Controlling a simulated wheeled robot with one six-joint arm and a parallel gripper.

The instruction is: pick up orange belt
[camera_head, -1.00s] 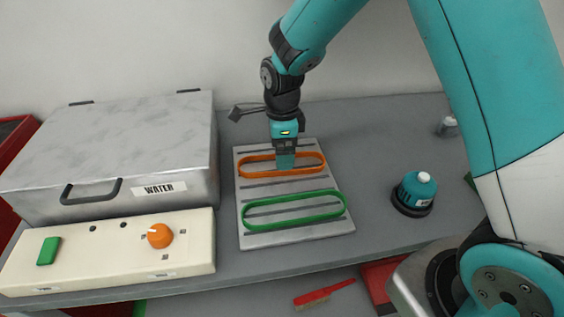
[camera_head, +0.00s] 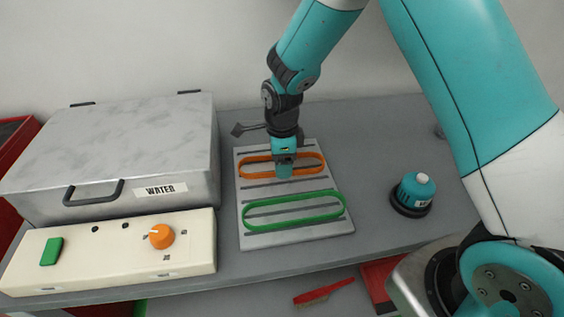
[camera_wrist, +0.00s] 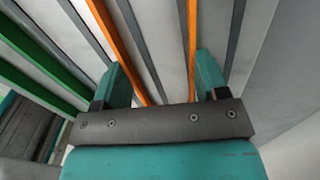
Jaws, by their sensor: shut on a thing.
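The orange belt (camera_head: 258,177) is a long narrow loop on the rear part of the grey slotted board (camera_head: 297,238). My gripper (camera_head: 284,172) points down into the middle of this loop. In the wrist view, two orange strands (camera_wrist: 122,55) run between the fingers of my gripper (camera_wrist: 160,68), one beside each finger. The gripper is shut on the belt, and the belt still looks level with the board. The finger contact is partly hidden in the head view. A green belt (camera_head: 270,224) lies in front on the same board.
A grey metal box labelled WATER (camera_head: 110,150) and a cream control panel (camera_head: 105,255) with an orange knob stand left. A teal round-based object (camera_head: 415,190) stands right. The table between board and this object is clear. A red brush (camera_head: 322,292) lies below.

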